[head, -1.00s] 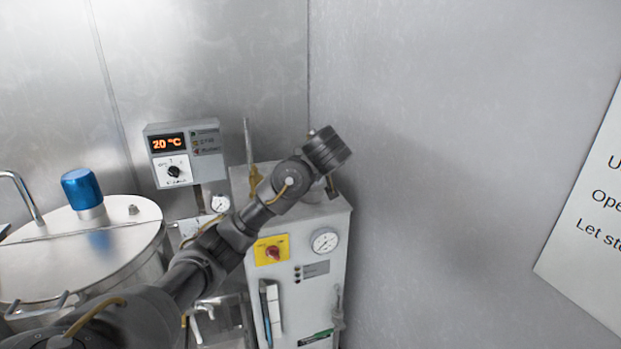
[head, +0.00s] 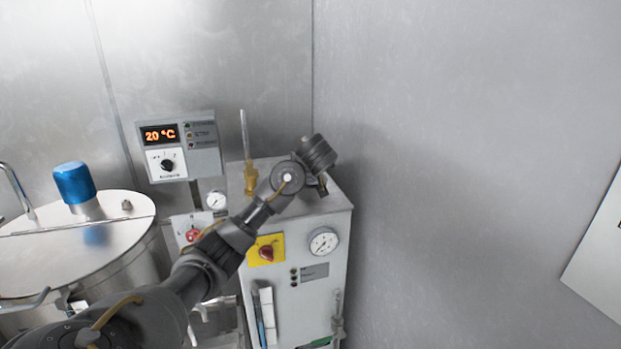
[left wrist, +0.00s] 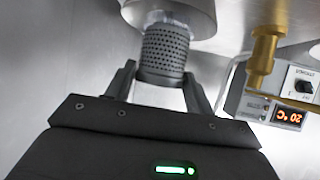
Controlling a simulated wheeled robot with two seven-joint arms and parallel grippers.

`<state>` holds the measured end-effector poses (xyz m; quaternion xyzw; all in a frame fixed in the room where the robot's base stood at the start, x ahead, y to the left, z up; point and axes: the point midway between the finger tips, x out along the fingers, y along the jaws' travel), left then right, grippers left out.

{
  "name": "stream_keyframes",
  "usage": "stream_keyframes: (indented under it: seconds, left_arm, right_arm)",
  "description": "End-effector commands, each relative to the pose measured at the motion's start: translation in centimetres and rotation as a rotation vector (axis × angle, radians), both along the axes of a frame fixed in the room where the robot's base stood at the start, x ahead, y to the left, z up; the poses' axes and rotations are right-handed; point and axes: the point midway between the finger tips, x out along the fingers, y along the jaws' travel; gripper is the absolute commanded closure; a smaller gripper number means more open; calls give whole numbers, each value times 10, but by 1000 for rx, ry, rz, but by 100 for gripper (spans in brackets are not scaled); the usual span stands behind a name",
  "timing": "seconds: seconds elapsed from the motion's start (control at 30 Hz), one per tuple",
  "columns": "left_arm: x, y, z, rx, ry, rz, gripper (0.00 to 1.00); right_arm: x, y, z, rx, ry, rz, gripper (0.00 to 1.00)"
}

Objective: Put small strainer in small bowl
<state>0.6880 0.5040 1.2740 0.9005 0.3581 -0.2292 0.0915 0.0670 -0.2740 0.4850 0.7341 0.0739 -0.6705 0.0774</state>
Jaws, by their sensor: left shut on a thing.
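In the left wrist view, my left gripper (left wrist: 161,88) is shut on the small strainer (left wrist: 165,50), a dark perforated cylinder held between its two fingertips. A smooth metal round vessel (left wrist: 190,14) is at the strainer's far end at the top edge; I cannot tell whether it is the small bowl or whether they touch. In the head view, my left arm reaches over the white machine (head: 325,277), and its wrist hides the gripper and the strainer. My right gripper is not in view.
A steel tank (head: 75,245) with a blue cap (head: 75,183) stands at the left. A temperature box (head: 205,158) reads 20 °C. A brass fitting (head: 250,178) with a glass tube rises close to my left wrist. The grey wall (head: 450,180) bounds the right.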

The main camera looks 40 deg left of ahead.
Motion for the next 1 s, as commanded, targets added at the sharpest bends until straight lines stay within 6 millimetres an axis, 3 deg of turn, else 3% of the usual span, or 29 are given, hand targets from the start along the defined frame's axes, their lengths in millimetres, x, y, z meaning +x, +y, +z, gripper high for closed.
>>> stream_keyframes:
  seconds: [0.17,0.3,0.73,0.77,0.9,1.0]
  left_arm:
    - [1,16,-26,-1,2,10,70]
    - [-1,17,-49,1,1,12,70]
    - [0,15,-53,1,1,10,70]
    - [-1,16,-52,0,2,11,44]
    - [-1,17,-51,0,2,11,26]
    - [-1,17,-51,0,0,11,25]
  right_arm:
    - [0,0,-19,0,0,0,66]
    - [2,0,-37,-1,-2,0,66]
    - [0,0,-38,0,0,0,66]
    - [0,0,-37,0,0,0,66]
    - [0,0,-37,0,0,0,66]
    - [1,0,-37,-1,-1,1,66]
